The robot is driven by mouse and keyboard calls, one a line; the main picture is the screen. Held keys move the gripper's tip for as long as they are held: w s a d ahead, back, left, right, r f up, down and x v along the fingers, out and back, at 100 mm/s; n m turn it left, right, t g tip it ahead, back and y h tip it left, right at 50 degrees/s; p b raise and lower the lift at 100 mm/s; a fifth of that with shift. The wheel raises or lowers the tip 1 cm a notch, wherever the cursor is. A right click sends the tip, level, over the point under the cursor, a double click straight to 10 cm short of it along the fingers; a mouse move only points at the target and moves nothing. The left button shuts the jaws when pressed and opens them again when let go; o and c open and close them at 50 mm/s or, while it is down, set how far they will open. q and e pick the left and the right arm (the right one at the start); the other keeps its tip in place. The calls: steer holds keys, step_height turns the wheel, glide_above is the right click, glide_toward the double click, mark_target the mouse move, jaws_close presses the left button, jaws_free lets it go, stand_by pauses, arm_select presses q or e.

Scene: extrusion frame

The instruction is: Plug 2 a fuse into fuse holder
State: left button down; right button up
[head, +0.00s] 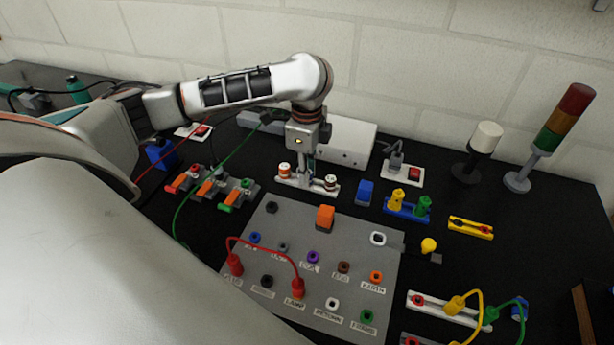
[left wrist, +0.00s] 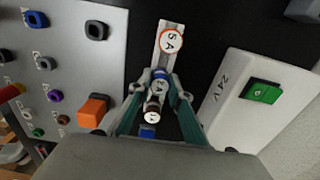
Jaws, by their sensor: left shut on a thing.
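The white fuse holder (head: 296,183) lies on the black table behind the grey panel. An orange-topped 5 A fuse (head: 285,170) stands at its left end and a brown-topped fuse (head: 330,182) at its right end. In the left wrist view the holder (left wrist: 160,55) shows the orange 5 A fuse (left wrist: 171,41) and the brown one (left wrist: 152,107). My left gripper (head: 306,178) points down over the holder's middle. It is shut on the blue 2 A fuse (left wrist: 161,84), between the other two. I cannot tell how deep that fuse sits. My right gripper is not in view.
A white 24 V box (head: 346,141) with a green switch (left wrist: 264,92) stands close behind the holder. The grey socket panel (head: 340,290) with a red cable is in front. Lever connectors (head: 210,189) are left; a blue block (head: 365,192) is right.

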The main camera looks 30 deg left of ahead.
arm_select(q)
steer(key=shift+r, duration=0.1)
steer(key=shift+r, duration=2.9)
